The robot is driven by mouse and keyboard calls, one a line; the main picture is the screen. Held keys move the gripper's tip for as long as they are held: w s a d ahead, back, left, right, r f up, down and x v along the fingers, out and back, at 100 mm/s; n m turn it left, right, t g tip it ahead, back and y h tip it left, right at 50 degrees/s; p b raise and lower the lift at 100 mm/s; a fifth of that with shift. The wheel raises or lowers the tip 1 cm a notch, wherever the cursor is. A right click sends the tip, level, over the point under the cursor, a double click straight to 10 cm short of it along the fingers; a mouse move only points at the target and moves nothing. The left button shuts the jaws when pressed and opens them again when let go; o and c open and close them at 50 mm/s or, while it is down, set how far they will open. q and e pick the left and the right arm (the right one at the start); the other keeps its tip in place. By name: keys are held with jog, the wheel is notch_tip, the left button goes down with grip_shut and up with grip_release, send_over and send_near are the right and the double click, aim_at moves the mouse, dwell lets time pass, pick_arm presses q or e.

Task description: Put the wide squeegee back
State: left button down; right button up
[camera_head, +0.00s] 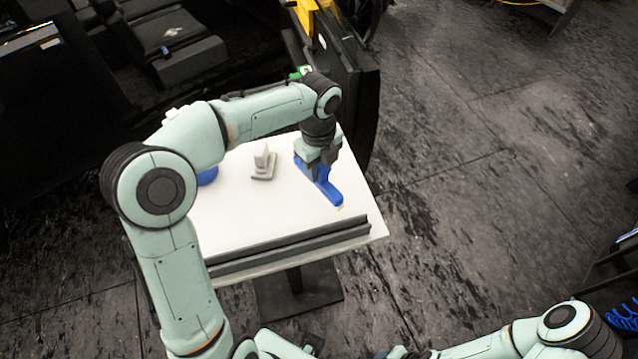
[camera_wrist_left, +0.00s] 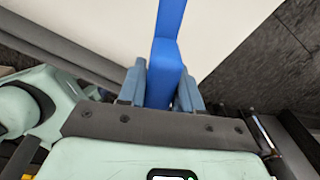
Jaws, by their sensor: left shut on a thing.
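The wide squeegee (camera_head: 328,191) is blue and long. It is over the right part of the white table (camera_head: 240,215) in the head view. My left gripper (camera_head: 318,166) points down and is shut on it. In the left wrist view, the squeegee (camera_wrist_left: 168,45) stands out between the two fingers of my left gripper (camera_wrist_left: 160,88). I cannot tell whether the squeegee touches the tabletop. My right arm shows at the bottom right of the head view, but its gripper does not show.
A small grey-white tool (camera_head: 263,164) stands left of the squeegee. A blue thing (camera_head: 207,176) is partly hidden behind my left arm. A dark bar (camera_head: 290,246) lies along the table's front edge. A black panel (camera_head: 355,90) rises behind the table. The table's middle is clear.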

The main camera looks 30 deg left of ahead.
aim_at(319, 183)
pick_arm(q)
notch_tip(319, 183, down, 6)
jog(key=shift+f+b, duration=0.15)
jog(key=shift+b, duration=0.25)
jog(key=c, duration=0.8)
grip_release()
jog(key=shift+o, duration=0.2)
pick_arm(e)
jog(key=shift+s+f, duration=0.3)
jog(key=shift+f, duration=0.25)
pick_arm(q)
notch_tip(319, 183, up, 12)
jog(key=shift+w+a+r+p, duration=0.1)
jog(key=shift+p, duration=0.85)
pick_arm(e)
jog(key=shift+w+r, duration=0.4)
jog(key=shift+r, duration=0.2)
jog(key=shift+w+r, duration=0.35)
jog(key=shift+r, duration=0.25)
